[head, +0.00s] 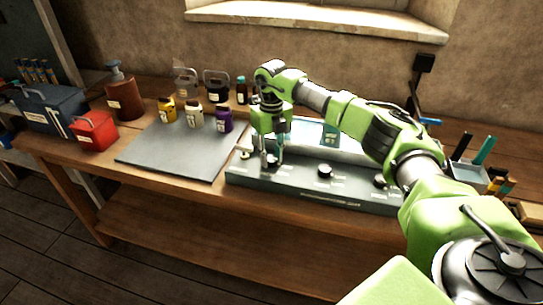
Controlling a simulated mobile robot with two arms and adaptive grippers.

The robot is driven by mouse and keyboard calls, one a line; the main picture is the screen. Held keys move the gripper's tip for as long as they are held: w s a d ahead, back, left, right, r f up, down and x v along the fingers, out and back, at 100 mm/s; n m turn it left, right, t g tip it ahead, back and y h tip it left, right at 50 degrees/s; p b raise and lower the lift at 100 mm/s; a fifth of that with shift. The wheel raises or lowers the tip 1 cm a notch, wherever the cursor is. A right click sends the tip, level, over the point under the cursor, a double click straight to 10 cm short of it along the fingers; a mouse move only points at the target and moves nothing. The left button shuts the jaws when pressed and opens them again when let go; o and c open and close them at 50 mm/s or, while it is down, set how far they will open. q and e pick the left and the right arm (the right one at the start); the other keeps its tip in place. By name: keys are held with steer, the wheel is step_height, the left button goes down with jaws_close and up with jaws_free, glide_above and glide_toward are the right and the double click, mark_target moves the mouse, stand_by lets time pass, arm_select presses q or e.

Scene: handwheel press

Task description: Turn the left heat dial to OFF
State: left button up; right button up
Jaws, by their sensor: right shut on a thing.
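The press (300,193) is a long dark grey unit on the wooden bench, with black dials along its front top face. The left heat dial (269,161) is at the press's left end, partly hidden by my fingers. My right gripper (273,160) comes down from above and is shut on this dial. A middle dial (325,171) and a right dial (380,181) stand free. The dial's pointer and OFF mark are too small to read. My left gripper is not in view.
A grey mat (185,150) lies left of the press, with yellow, white and purple jars (224,120) at its back edge. A red box (94,131), brown pump bottle (124,100) and blue toolbox (50,108) stand further left. A pen holder (468,175) is at the right.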

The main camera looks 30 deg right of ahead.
mark_target(271, 158)
steer(key=o, duration=1.1)
steer(key=shift+r, duration=0.15)
step_height(271, 158, up, 12)
steer(key=shift+f, duration=0.1)
